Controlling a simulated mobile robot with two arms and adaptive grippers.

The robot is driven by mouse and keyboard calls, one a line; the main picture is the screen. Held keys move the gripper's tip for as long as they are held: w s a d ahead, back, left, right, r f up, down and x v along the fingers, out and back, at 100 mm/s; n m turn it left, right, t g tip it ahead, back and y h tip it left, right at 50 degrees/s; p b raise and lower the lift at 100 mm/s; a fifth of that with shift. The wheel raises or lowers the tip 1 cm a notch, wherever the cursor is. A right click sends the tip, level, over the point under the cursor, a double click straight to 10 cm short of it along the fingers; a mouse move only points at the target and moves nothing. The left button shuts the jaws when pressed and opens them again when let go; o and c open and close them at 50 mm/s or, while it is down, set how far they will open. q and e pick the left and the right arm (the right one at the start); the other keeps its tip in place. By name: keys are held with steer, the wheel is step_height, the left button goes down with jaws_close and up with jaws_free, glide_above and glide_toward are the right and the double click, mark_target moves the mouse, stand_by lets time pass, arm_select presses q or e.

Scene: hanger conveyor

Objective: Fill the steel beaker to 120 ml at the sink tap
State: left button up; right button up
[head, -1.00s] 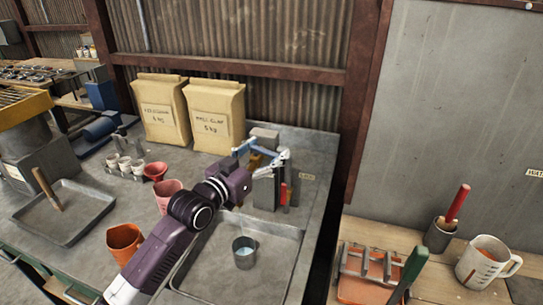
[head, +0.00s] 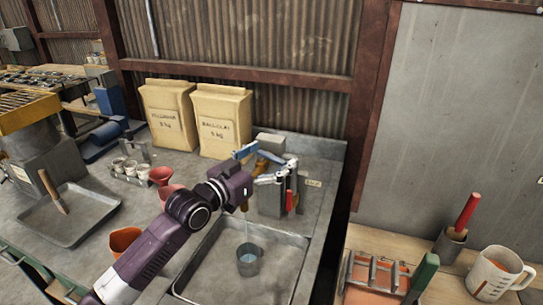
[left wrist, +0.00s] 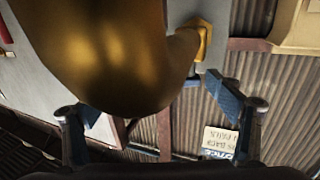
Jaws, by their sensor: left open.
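The steel beaker (head: 249,262) stands upright in the sink basin (head: 285,262), with bluish water inside. A thin stream (head: 246,225) falls into it from above. I cannot read its level. My left gripper (head: 263,166) is open at the brass tap (head: 262,164) behind the basin. In the left wrist view the tap's large brass body (left wrist: 105,50) fills the upper left, with a yellow part (left wrist: 203,38) to its right. The two blue-tipped fingers (left wrist: 158,108) are wide apart, with nothing held between them. My right gripper is out of view.
Two paper bags (head: 222,120) stand at the back of the bench. An orange cup (head: 124,240), a red funnel (head: 161,175) and a tray (head: 85,215) are left of my arm. A measuring jug (head: 492,272) and tools stand on the right-hand wooden table (head: 385,240).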

arm_select(q)
steer(key=v, duration=1.2)
stand_by(2.0)
